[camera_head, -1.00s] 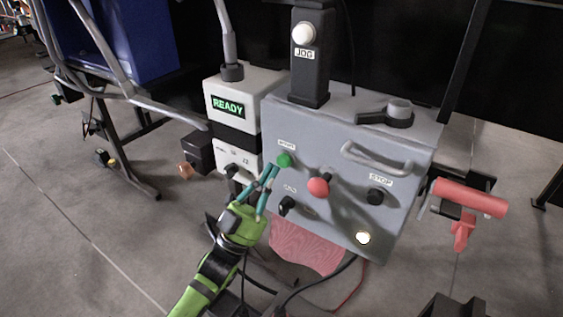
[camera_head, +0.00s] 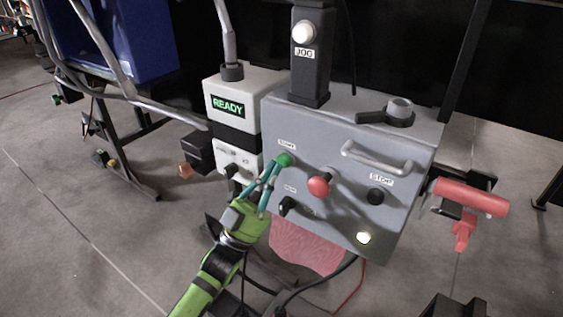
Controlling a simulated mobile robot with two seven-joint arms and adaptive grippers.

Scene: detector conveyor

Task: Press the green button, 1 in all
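The green button (camera_head: 285,160) sits at the upper left of the grey control box's front face, under a small white START label. My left gripper (camera_head: 273,171), with teal fingers on a green arm, reaches up from the lower left. Its fingertips are just below and left of the green button, very near it. I cannot tell whether they touch it. The two fingers look slightly apart with nothing held between them. My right gripper is not in view.
The grey control box (camera_head: 338,228) also carries a red knob (camera_head: 318,186), a black STOP button (camera_head: 375,196), a black switch (camera_head: 287,205), a lit white lamp (camera_head: 363,238) and a handle (camera_head: 378,161). A white unit (camera_head: 233,128) showing READY stands left. A red handle (camera_head: 470,198) is right.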

